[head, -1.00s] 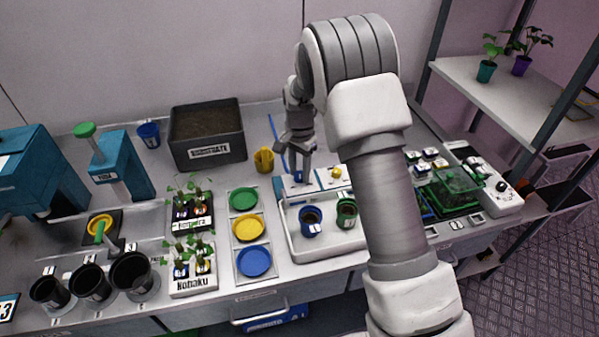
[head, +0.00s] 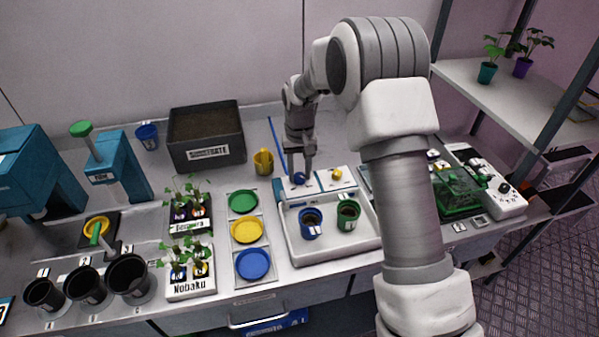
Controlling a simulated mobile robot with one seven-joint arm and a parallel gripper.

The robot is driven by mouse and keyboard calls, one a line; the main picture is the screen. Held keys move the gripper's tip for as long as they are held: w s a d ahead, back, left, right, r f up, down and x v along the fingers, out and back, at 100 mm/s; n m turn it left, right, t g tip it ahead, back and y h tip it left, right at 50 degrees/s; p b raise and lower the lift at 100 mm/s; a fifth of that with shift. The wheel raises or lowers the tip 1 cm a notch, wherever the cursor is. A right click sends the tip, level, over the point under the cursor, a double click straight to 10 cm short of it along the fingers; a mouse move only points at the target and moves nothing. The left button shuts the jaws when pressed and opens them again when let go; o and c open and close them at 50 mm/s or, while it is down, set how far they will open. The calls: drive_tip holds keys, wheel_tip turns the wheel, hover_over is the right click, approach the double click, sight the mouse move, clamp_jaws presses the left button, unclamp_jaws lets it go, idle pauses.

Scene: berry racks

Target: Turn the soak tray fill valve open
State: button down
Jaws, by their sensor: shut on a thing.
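The soak tray (head: 292,240) is a shallow white tray at the centre of the bench. A blue pot (head: 310,224) and a green pot (head: 347,215) of dark soil stand in it. A pale panel with blue parts (head: 318,184) runs along its back edge. It carries a blue valve knob (head: 299,179) and a yellow knob (head: 336,174). My gripper (head: 301,172) points down at the panel from behind, shut on the blue knob. The fingers partly cover this knob, so its turn angle is hard to tell.
A yellow watering can (head: 263,161) and a dark soil bin (head: 206,150) stand left of my gripper. Coloured dishes (head: 252,264) lie left of the tray. A thin blue rod (head: 277,145) is close beside my gripper. My arm hides part of the right bench.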

sight(299, 175)
drive_tip(key=shift+n, duration=0.5)
drive_tip(key=shift+c, duration=2.3)
unclamp_jaws()
wheel_tip(299, 175, up, 18)
drive_tip(key=shift+f+p, duration=0.25)
drive_tip(key=shift+p, duration=0.1)
